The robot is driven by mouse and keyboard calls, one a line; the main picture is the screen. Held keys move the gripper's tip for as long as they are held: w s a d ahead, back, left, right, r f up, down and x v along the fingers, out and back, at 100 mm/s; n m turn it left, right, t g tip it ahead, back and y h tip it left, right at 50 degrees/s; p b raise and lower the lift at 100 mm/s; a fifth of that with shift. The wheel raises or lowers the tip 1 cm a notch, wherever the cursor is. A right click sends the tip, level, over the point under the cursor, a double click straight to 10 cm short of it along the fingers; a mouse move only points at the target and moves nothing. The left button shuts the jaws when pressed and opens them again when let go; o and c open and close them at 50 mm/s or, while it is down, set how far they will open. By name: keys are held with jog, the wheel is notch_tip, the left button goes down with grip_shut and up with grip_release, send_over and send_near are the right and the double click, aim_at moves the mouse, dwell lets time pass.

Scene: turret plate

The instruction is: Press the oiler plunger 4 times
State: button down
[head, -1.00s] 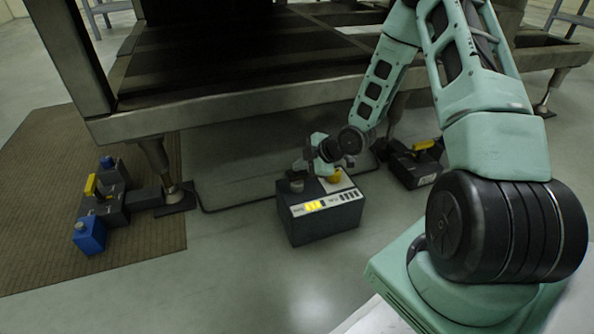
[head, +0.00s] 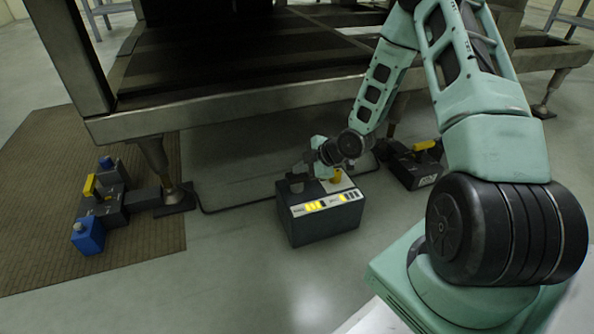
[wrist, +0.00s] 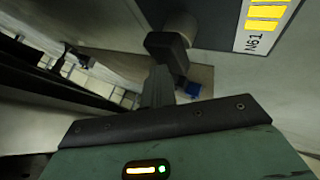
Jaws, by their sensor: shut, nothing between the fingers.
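The oiler looks to be the dark box (head: 325,226) on the floor in front of the machine, with a pale labelled strip along its top front edge. In the head view a yellow knob (head: 336,177) stands at the top right, partly behind my arm. My gripper (head: 297,180) is shut and empty, pointing down at the top left of the box, where it hides most of a grey round knob. In the wrist view the grey knob (wrist: 183,28) is at the fingertips (wrist: 168,50); I cannot tell whether they touch. The left group of bars shows several yellow ones; the right group shows one.
The machine's steel frame (head: 230,103) overhangs behind the box. A dark unit with a yellow handle (head: 417,165) sits to the right. The floor in front is clear.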

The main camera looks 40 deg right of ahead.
aim_at(301, 175)
jog(key=shift+r, duration=0.1)
jog(key=shift+r+p, duration=1.4)
jog(key=shift+r, duration=0.1)
notch_tip(301, 175, up, 5)
jog(key=p, duration=0.4)
jog(key=shift+p, duration=0.3)
jog(key=shift+d, duration=0.15)
dwell(1.7)
